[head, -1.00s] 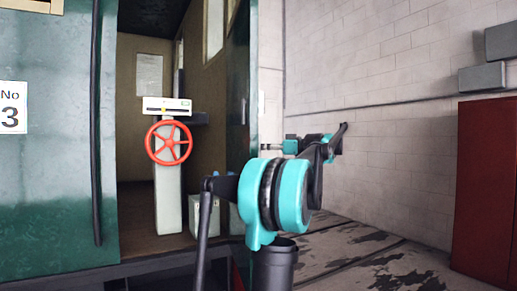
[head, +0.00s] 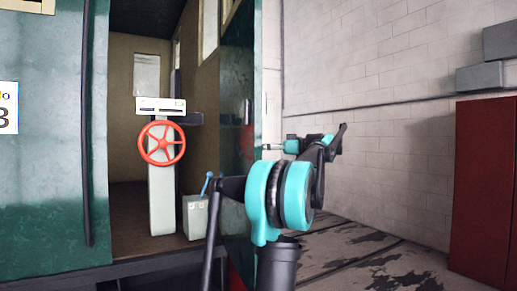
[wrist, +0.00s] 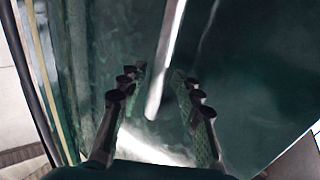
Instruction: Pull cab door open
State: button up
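The cab door (head: 237,90) is a dark green panel standing open at the right side of the cab doorway. Its inner face shows in the head view, and its green outer face (wrist: 240,60) fills much of the wrist view. A pale bar-shaped handle (wrist: 165,65) runs down that face. My gripper (wrist: 160,78) has its two dark fingers apart, one on each side of the handle, with gaps visible. In the head view my arm reaches around the door's right edge, and the fingers are hidden behind the door.
Inside the cab are a red handwheel (head: 161,143) on a pale pedestal and a grey box (head: 195,215) with a blue lever. A red cabinet (head: 487,190) stands at the right by the white brick wall (head: 390,60). The floor between looks clear.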

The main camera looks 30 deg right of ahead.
jog(key=v, duration=1.2)
jog(key=shift+s, duration=0.1)
dwell(0.4)
